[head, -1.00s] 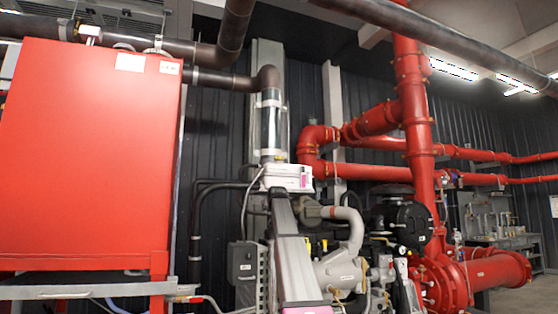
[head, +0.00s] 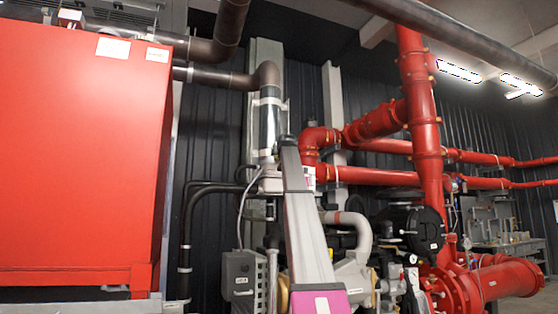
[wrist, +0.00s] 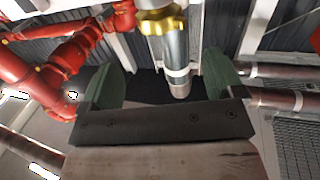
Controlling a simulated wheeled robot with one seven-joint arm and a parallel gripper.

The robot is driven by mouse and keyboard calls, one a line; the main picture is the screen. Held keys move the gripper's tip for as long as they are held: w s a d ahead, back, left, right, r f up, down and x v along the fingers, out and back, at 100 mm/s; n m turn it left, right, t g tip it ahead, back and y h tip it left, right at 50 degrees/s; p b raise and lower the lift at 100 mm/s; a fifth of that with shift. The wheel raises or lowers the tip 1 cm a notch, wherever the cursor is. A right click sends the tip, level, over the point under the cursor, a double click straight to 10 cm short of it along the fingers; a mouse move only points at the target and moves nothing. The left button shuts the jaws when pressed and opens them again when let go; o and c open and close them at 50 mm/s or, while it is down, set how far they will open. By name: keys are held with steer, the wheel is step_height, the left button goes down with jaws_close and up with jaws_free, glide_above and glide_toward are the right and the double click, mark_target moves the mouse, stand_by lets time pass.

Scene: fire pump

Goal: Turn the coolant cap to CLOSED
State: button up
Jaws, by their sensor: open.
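A gold cap-like part with a scalloped rim (wrist: 162,22) shows at the top of the wrist view, partly cut off by the frame edge. It looks like the coolant cap, but I cannot read any marking or its turned position. My gripper (wrist: 163,78) is open, with its two green fingers apart and nothing between them but the view beyond. The gold part lies beyond the fingertips, roughly centred between them, and is not held. In the head view my own arm hides the gripper, and I cannot make out the cap.
A large red tank (head: 80,170) fills the left. A metal exhaust pipe (head: 269,125) rises behind my arm. Red pipes (head: 420,130) and the engine (head: 365,270) stand to the right. A grey box (head: 243,278) is low beside my arm.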

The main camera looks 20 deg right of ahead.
mark_target(279, 160)
steer(key=x, duration=1)
steer(key=shift+w, duration=0.2)
steer(key=c, duration=0.9)
